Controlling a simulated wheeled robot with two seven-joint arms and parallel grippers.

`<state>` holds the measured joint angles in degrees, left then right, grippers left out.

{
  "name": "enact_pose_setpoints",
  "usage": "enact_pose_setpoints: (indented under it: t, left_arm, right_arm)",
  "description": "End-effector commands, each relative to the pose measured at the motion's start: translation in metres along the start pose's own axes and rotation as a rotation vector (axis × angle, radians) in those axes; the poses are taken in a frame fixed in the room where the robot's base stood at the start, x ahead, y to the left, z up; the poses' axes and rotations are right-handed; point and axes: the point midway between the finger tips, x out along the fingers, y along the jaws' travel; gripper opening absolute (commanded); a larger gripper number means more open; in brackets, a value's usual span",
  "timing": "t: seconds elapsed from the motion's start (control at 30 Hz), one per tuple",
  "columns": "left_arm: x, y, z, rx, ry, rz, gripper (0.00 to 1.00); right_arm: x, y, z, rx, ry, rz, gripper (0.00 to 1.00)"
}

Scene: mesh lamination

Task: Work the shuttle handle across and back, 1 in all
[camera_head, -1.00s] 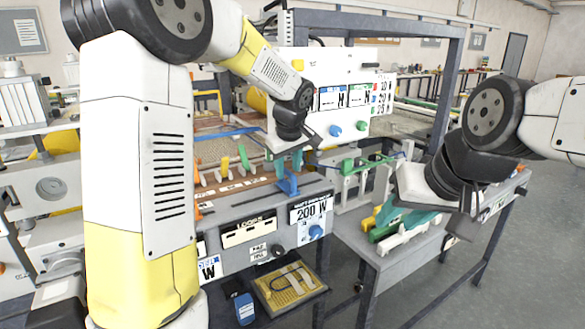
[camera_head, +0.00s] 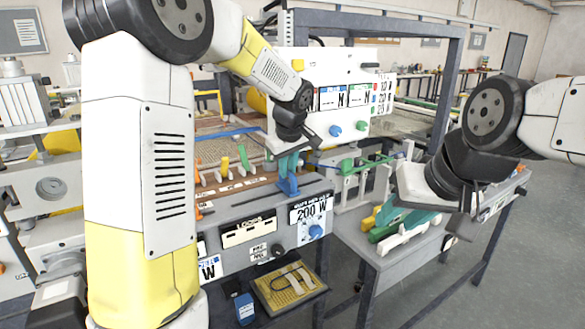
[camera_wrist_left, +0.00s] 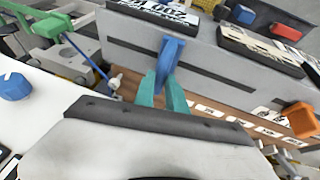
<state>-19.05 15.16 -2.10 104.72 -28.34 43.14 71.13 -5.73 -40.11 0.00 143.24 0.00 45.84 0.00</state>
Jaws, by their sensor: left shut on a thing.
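The blue shuttle handle (camera_head: 288,186) stands up from the slot along the front of the grey machine bed. It also shows in the left wrist view (camera_wrist_left: 168,60). My left gripper (camera_head: 288,164) reaches down to it, and its teal fingers (camera_wrist_left: 164,92) are shut on the handle. The handle's top, between the fingers, is partly hidden. My right gripper (camera_head: 415,218) hangs over the side table at the right, away from the handle. Its fingers are hard to tell from the coloured pieces beneath it.
A white control panel (camera_head: 345,95) with blue and green knobs stands behind the left gripper. Yellow and green upright pieces (camera_head: 243,157) stand left of the handle along the bed. A grey side table (camera_head: 358,243) bears a rack of coloured pieces. A blue knob (camera_head: 315,232) is on the bed's front.

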Motion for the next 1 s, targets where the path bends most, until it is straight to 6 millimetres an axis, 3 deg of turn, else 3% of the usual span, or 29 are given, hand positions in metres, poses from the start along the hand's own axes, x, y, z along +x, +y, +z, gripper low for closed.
enact_pose_setpoints:
  t: [1.0]
  left_arm:
    - [0.0007, 0.0056, 0.0005, 0.001, 0.000, 0.001, 0.00]
  right_arm:
    - [0.0000, 0.0000, 0.0000, 0.000, 0.000, 0.000, 0.38]
